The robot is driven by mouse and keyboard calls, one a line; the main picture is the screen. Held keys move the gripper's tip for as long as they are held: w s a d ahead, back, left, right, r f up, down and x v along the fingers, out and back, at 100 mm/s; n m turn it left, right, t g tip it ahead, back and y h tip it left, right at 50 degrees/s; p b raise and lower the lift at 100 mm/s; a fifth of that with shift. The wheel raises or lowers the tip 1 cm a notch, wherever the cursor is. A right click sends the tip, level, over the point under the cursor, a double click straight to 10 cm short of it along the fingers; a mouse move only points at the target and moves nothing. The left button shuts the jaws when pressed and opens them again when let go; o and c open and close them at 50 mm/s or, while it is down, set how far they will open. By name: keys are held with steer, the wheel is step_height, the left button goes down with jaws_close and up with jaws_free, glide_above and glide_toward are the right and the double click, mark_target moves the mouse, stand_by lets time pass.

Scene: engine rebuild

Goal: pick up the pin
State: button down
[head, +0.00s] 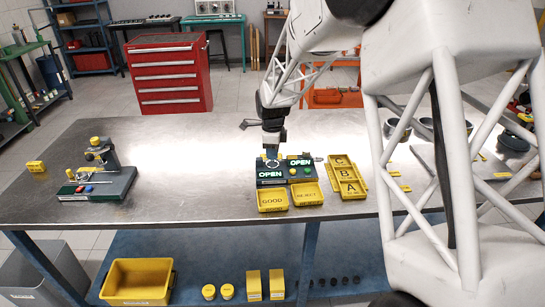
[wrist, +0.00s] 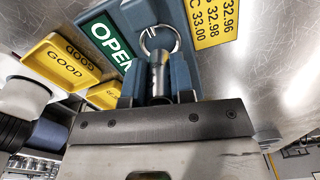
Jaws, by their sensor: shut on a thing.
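The pin (wrist: 157,76) is a grey metal cylinder in the wrist view, standing between the two blue fingers of my gripper (wrist: 157,88). The fingers are shut on it. A thin metal ring (wrist: 158,30) shows just beyond the pin's end; I cannot tell whether it is joined to the pin. In the head view my gripper (head: 271,150) points down at the left part of a dark block with lit green OPEN signs (head: 270,174). The pin is too small to make out there, and whether its lower end sits in the block is hidden.
Yellow GOOD (head: 272,208) and REJECT (head: 307,203) trays lie in front of the block. A yellow tray marked A, B, C (head: 347,192) stands to its right. A gauge stand (head: 97,180) is at the left. The metal table between is clear.

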steer(key=shift+s+r, duration=0.2)
steer(key=shift+r, duration=0.3)
steer(key=s+d, duration=0.1)
steer(key=s, duration=0.4)
steer(key=s+r, duration=0.1)
steer(key=s, duration=0.4)
steer(key=s+d, duration=0.1)
steer(key=s, duration=0.4)
steer(key=shift+s+d+r, duration=0.15)
steer(key=shift+s+d, duration=0.05)
steer(key=shift+d, duration=0.1)
steer(key=shift+s, duration=0.1)
steer(key=s+f, duration=0.1)
steer(key=s, duration=1.4)
steer(key=shift+s+f+n, duration=0.2)
steer(key=shift+s+n, duration=0.1)
steer(key=shift+s, duration=0.05)
steer(key=shift+w+a, duration=0.1)
steer(key=shift+w, duration=0.05)
glide_above(273, 201)
steer(key=shift+w+f, duration=0.1)
steer(key=shift+f, duration=0.65)
steer(key=shift+f, duration=0.1)
steer(key=shift+f, duration=1.65)
